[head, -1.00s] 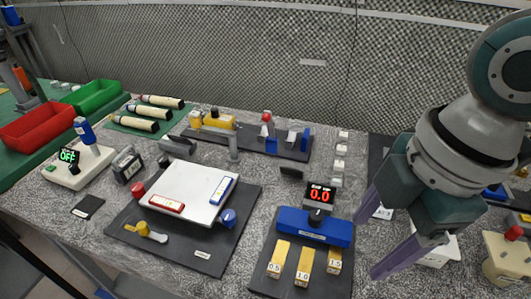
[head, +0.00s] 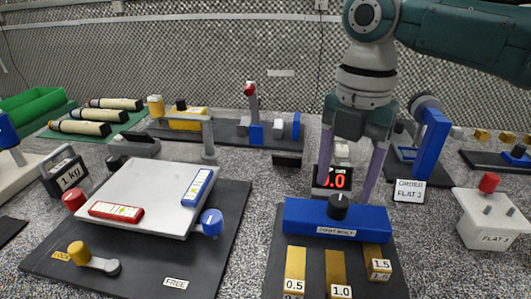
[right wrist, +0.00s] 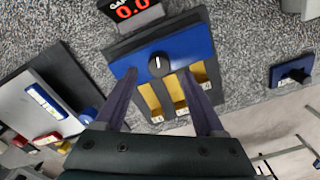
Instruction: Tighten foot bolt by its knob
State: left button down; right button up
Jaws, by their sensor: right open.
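The blue block (head: 318,222) carries a label that seems to read "foot bolt". Its black knob (head: 338,206) stands on top, with a white pointer mark that shows in the right wrist view (right wrist: 158,65). My right gripper (head: 346,195) points down above the block, its two fingers open and apart. In the right wrist view my right gripper (right wrist: 160,76) has one finger on each side of the knob, with nothing held. Whether the fingertips are level with the knob is unclear. My left gripper is not in view.
A display (head: 333,179) with red digits stands behind the block. Yellow gauge strips marked 0.5, 1.0 and 1.5 (head: 376,262) lie in front. A white plate (head: 160,195) with a blue knob (head: 211,222) is to the left. A white box with a red button (head: 489,183) is at right.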

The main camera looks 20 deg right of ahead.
aim_at(340, 200)
notch_tip(340, 200, down, 4)
jog(key=shift+f, duration=0.1)
grip_shut()
dwell(0.7)
